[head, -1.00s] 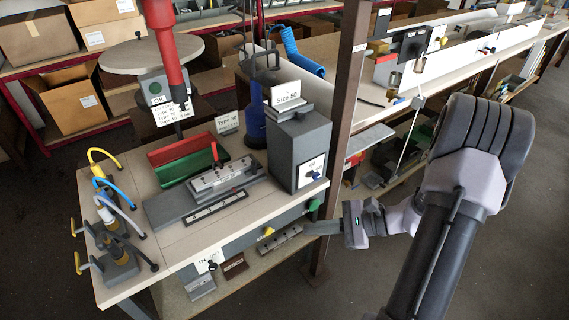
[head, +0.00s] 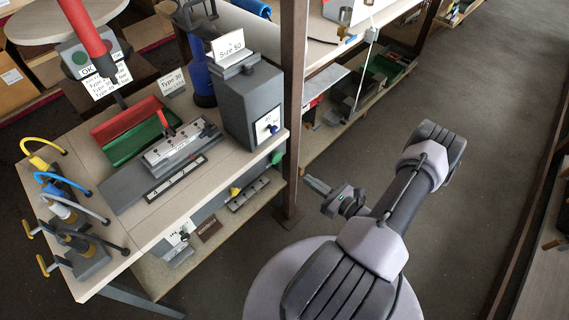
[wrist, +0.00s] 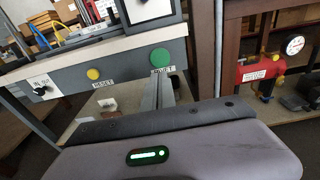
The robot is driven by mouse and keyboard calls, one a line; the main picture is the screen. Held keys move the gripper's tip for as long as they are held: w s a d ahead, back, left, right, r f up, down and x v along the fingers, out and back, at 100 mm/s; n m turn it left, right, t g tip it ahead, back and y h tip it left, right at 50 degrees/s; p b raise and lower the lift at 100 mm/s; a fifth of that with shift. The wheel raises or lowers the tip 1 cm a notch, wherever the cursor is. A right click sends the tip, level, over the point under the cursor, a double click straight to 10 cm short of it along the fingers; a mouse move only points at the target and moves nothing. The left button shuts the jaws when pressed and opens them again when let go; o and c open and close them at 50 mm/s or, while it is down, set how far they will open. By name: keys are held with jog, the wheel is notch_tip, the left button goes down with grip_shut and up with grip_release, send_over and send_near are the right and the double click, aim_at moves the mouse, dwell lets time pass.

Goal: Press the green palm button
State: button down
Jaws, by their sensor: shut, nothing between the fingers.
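The green palm button (wrist: 161,57) is a round disc on the grey front panel of the workbench, with a white label just below it. In the head view it shows as a small green patch (head: 278,155) below the grey box's corner. My gripper (head: 308,181) is shut and empty, to the right of and below the button in that view, pointing at the bench. In the wrist view my fingers (wrist: 158,92) reach up toward the button from just below it and partly cover its label. A gap shows in the head view; I cannot tell its exact depth.
A yellow button (wrist: 93,74) labelled RESET and a black knob (wrist: 39,90) sit left on the same panel. A brown steel post (head: 292,120) stands close to the right of the green button. Open floor (head: 450,200) lies to the right.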

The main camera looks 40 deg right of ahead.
jog(key=b, duration=0.3)
send_near(278, 159)
jog(key=w, duration=0.5)
jog(key=shift+w+a+f, duration=0.2)
jog(key=shift+a+f, duration=0.05)
jog(key=shift+f, duration=0.05)
jog(key=shift+w, duration=0.7)
jog(key=shift+r, duration=0.1)
